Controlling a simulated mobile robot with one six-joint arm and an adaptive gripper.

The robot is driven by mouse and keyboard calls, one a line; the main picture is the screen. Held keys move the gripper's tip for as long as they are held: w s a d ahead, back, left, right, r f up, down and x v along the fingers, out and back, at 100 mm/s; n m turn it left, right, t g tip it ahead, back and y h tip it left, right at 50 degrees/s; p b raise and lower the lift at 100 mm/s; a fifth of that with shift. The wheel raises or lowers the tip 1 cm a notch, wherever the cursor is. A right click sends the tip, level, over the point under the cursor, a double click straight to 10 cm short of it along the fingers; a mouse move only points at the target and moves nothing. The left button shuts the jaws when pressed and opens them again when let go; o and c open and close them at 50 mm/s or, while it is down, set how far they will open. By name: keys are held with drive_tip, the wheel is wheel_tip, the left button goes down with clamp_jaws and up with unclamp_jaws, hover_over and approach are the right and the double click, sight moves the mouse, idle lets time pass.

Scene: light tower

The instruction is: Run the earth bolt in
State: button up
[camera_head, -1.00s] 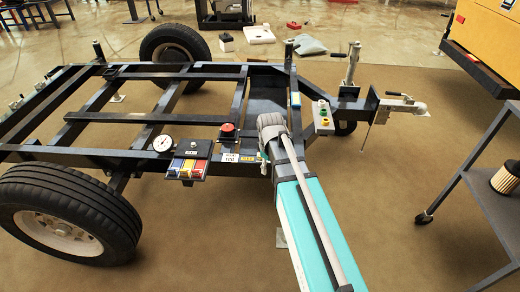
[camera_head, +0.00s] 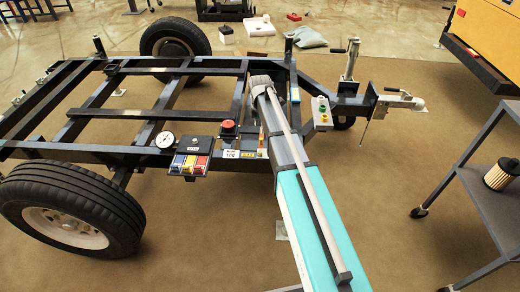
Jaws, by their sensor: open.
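A dark trailer chassis (camera_head: 140,114) fills the left and middle of the head view. On its near rail are a round white gauge (camera_head: 164,140), a panel of red, blue and yellow blocks (camera_head: 190,162), a red button (camera_head: 228,126) and small label plates (camera_head: 242,154). I cannot make out the earth bolt. My teal and grey arm reaches from the bottom edge up across the front end of the chassis. Its far end is by the chassis crossmember, right of the red button. My gripper is not visible; the arm hides that area.
A grey box with green and yellow buttons (camera_head: 321,112) sits on the drawbar, right of my arm. A coupling head (camera_head: 412,102) lies beyond it. A grey cart (camera_head: 490,205) carrying a filter (camera_head: 502,176) stands at right. The near wheel (camera_head: 70,212) is at left. Brown floor between is clear.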

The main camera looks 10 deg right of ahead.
sight(260, 152)
drive_tip(key=shift+f, duration=0.15)
idle(0.3)
wheel_tip(260, 152, down, 14)
drive_tip(key=b, duration=1.3)
drive_tip(key=shift+r+b, duration=0.25)
drive_tip(key=shift+b, duration=0.15)
drive_tip(key=shift+c, duration=0.2)
clamp_jaws()
